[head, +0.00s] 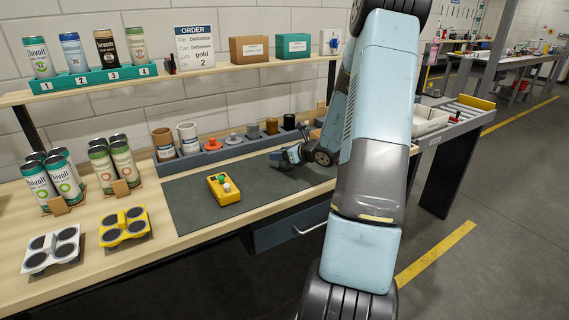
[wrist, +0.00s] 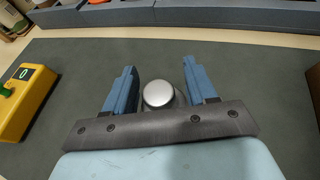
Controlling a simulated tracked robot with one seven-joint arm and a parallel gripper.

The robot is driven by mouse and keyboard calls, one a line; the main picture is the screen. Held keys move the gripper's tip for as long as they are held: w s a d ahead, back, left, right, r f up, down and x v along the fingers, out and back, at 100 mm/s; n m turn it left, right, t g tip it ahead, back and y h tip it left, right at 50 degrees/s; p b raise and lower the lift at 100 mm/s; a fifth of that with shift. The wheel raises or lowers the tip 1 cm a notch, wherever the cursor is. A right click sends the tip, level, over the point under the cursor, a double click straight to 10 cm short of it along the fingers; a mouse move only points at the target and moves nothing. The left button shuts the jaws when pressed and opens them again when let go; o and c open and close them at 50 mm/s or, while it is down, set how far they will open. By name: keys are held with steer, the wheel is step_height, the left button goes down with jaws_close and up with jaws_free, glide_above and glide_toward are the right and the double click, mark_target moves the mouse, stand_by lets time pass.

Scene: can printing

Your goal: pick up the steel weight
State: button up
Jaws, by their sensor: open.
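The steel weight (wrist: 158,94), a short silver cylinder with a round top, stands on the dark mat (wrist: 240,65) between my gripper's two blue fingers. My gripper (wrist: 158,70) is open, with a visible gap on each side of the weight. In the head view my gripper (head: 283,157) is low over the right part of the mat. There I cannot make out the weight, which seems hidden by the gripper and arm.
A yellow device (head: 224,188) lies on the mat, left of my gripper. A grey rack (head: 190,163) with cups and small parts runs along the back of the mat. Cans (head: 65,181) and can holders (head: 124,228) stand at the left. The mat's middle is clear.

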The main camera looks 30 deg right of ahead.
steer(key=shift+s+f, duration=0.1)
steer(key=shift+s, duration=0.05)
jaws_close()
stand_by(0.4)
